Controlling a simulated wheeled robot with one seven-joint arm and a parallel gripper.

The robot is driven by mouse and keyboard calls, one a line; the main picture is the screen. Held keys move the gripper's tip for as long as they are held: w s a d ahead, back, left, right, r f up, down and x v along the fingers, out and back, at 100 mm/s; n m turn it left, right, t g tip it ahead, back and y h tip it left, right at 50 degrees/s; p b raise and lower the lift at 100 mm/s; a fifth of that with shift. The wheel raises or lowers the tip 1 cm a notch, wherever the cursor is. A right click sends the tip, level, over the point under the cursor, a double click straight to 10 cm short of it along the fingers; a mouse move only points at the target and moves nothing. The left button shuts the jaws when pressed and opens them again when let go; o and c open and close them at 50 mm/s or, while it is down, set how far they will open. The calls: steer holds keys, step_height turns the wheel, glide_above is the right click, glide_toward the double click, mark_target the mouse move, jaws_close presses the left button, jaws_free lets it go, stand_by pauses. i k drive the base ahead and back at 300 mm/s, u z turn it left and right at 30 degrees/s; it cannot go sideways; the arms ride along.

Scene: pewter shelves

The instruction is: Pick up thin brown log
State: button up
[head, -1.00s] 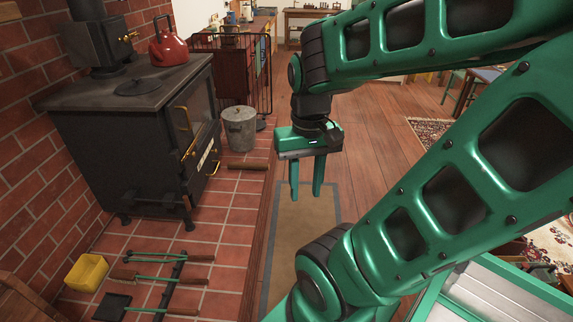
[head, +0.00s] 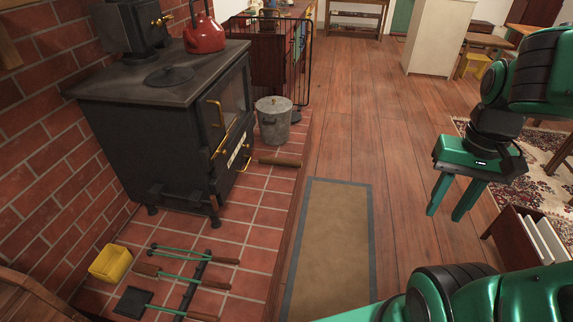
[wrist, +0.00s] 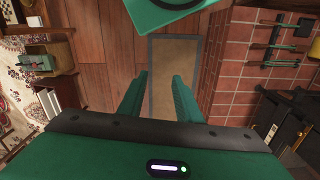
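The thin brown log (head: 281,161) lies on its side on the red tiled hearth, just in front of the grey metal bucket and near the hearth's right edge. My gripper (head: 444,215) is well to the right of the log, raised above the wooden floor and pointing down. Its two green fingers are apart with nothing between them. The wrist view also shows the open gripper (wrist: 160,78), with floor and mat beyond it. I cannot make out the log in the wrist view.
The black stove (head: 165,125) stands left of the log, and the lidded bucket (head: 273,123) is right behind it. The mat (head: 332,240) and nearby floor are clear. A wooden rack (head: 517,236) stands right.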

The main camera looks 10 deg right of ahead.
mark_target(263, 160)
steer(key=z, duration=0.55)
steer(key=k, duration=1.3)
steer(key=z, duration=0.75)
steer(key=i, duration=1.85)
steer(key=u, duration=0.2)
steer(key=i, duration=1.15)
steer(key=u, duration=1.05)
steer(key=i, duration=0.9)
steer(key=u, duration=0.85)
steer(key=i, duration=0.45)
steer(key=u, duration=0.25)
